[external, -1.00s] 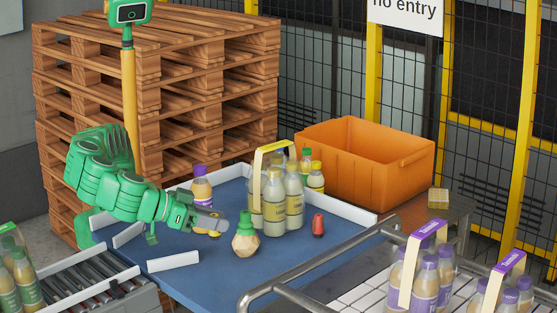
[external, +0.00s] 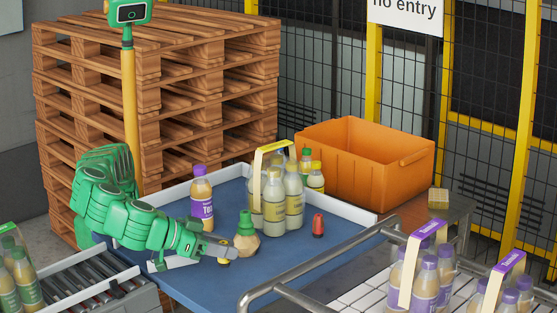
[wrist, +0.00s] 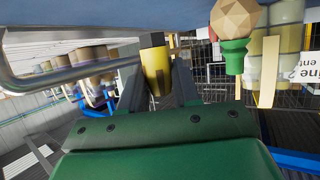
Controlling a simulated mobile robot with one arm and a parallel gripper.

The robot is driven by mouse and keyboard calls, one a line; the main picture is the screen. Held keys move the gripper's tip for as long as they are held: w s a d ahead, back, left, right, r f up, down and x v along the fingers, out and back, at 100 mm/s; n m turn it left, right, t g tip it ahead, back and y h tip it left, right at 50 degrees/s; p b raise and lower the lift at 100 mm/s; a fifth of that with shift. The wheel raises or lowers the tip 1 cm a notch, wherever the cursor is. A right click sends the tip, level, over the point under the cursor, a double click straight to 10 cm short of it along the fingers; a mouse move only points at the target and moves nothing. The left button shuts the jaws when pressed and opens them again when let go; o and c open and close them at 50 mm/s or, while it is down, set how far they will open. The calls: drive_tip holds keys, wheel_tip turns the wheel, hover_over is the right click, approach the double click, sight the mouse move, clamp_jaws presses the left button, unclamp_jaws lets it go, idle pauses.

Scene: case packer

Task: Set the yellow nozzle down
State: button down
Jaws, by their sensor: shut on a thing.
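The yellow nozzle (wrist: 155,70) is between the two fingers of my gripper (wrist: 158,75) in the wrist view, with a dark end at the top. My gripper (external: 226,258) is shut on it. In the external view the gripper is low over the blue table (external: 283,262), near its front. Only a small yellow bit of the nozzle shows there. I cannot tell whether the nozzle touches the table.
A faceted tan piece with a green neck (external: 246,242) stands right beside my gripper. A purple-capped bottle (external: 202,200), a pack of bottles (external: 274,200) and a red piece (external: 318,225) stand further back. A metal rail (external: 310,263) borders the front right.

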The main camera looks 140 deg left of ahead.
sight(219, 270)
drive_tip(key=shift+f, duration=1.35)
drive_tip(key=shift+f, duration=0.65)
drive_tip(key=c, duration=0.8)
unclamp_jaws()
drive_tip(key=shift+r, duration=0.1)
drive_tip(key=shift+s+d+r, duration=0.1)
drive_tip(key=shift+d+r, duration=0.1)
drive_tip(key=shift+r, duration=0.5)
drive_tip(key=v, duration=0.9)
drive_tip(key=shift+f, duration=0.1)
drive_tip(key=shift+v, duration=1.2)
